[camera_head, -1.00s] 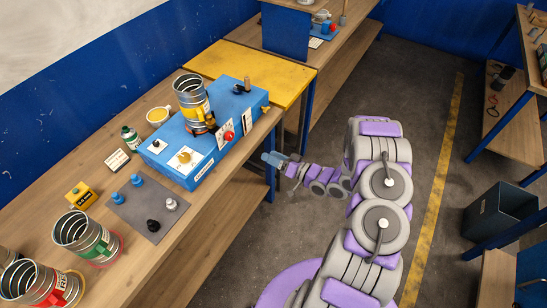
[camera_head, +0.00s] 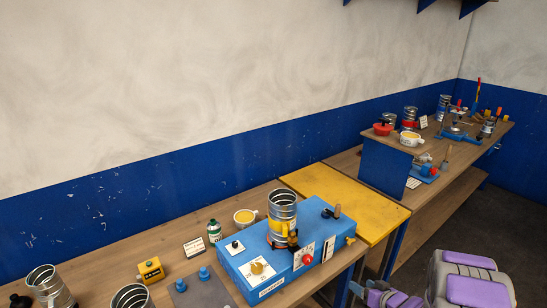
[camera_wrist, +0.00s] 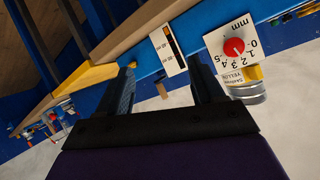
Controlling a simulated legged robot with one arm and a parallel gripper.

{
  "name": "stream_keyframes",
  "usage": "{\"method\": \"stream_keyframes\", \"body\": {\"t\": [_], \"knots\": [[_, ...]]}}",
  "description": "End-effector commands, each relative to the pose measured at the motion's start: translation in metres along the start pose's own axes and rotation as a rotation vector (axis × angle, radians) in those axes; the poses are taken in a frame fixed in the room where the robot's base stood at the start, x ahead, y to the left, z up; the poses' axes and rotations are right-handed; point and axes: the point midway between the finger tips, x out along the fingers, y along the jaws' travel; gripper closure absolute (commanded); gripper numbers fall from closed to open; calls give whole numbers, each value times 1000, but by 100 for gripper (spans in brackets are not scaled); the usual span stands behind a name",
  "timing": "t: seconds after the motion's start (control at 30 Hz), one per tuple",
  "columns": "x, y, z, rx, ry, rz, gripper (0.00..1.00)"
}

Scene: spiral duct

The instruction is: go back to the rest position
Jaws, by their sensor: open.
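My gripper (camera_wrist: 165,88) is open and empty in the wrist view, with its two dark fingers apart and nothing between them. In the head view only part of my purple and grey arm shows at the bottom right, close to the front of the bench. A blue machine box (camera_head: 290,245) stands on the wooden bench with a spiral duct (camera_head: 283,212) with a yellow band on top. The box's red knob and mm dial (camera_wrist: 234,47) show in the wrist view, beyond the right finger and apart from it.
A yellow board (camera_head: 352,203) lies to the right of the box. A yellow cup (camera_head: 245,216), green bottle (camera_head: 214,232) and small yellow box (camera_head: 151,270) stand behind and left. A second bench (camera_head: 440,165) holds tools at the back right. Open floor shows at right.

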Motion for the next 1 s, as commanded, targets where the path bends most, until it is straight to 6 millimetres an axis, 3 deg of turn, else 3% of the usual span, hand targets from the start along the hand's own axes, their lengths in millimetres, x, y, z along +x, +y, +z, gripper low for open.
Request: {"method": "stream_keyframes", "body": {"t": [0.2, 0.47, 0.77, 1.0], "knots": [[-24, 23, -31, -124, -145, 248, 33], [-78, 22, -59, -172, -305, 499, 33], [-155, -25, -60, -121, -498, 679, 33], [-218, -92, -31, -33, -671, 712, 33]]}}
